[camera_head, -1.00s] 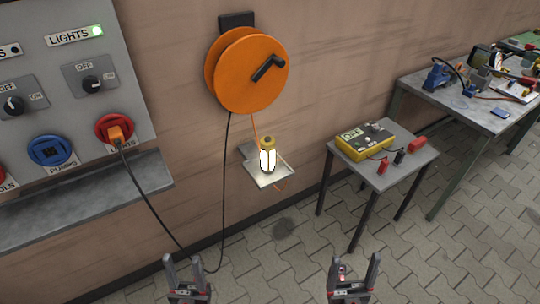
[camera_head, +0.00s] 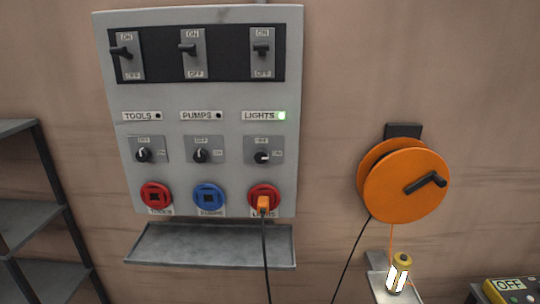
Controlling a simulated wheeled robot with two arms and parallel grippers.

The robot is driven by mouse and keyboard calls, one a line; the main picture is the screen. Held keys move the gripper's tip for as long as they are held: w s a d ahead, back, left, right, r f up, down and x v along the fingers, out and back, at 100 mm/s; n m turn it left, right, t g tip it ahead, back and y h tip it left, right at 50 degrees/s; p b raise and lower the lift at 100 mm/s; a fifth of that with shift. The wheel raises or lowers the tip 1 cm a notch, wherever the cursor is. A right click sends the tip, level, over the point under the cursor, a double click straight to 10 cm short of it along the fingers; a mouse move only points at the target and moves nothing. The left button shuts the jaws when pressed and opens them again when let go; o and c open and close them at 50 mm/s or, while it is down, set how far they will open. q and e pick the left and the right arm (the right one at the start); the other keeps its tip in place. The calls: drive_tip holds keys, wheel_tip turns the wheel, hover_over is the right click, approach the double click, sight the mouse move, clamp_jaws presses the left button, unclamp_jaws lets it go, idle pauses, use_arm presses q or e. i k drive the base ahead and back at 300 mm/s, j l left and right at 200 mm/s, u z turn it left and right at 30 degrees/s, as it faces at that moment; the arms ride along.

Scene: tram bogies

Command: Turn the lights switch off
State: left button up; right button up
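The lights rotary switch (camera_head: 262,157) is on the wall panel (camera_head: 235,95), in the right column under the LIGHTS label (camera_head: 258,116). Its plate reads OFF above and ON to the right, and its knob appears turned sideways toward ON. The green lamp (camera_head: 282,116) beside the label is lit. Above it is a black lever (camera_head: 262,49) on an ON/OFF plate. An orange plug (camera_head: 263,204) sits in the red lights socket (camera_head: 257,191), its black cable hanging down. Neither gripper is in view.
The tools switch (camera_head: 144,155) and pumps switch (camera_head: 201,155) are to the left, their lamps dark. A grey ledge (camera_head: 210,245) juts out below the panel. An orange reel (camera_head: 400,180) hangs to the right above a lit lantern (camera_head: 398,275). Shelves (camera_head: 30,213) stand at left.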

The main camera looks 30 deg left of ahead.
sight(261, 156)
drive_tip(key=u, duration=0.9)
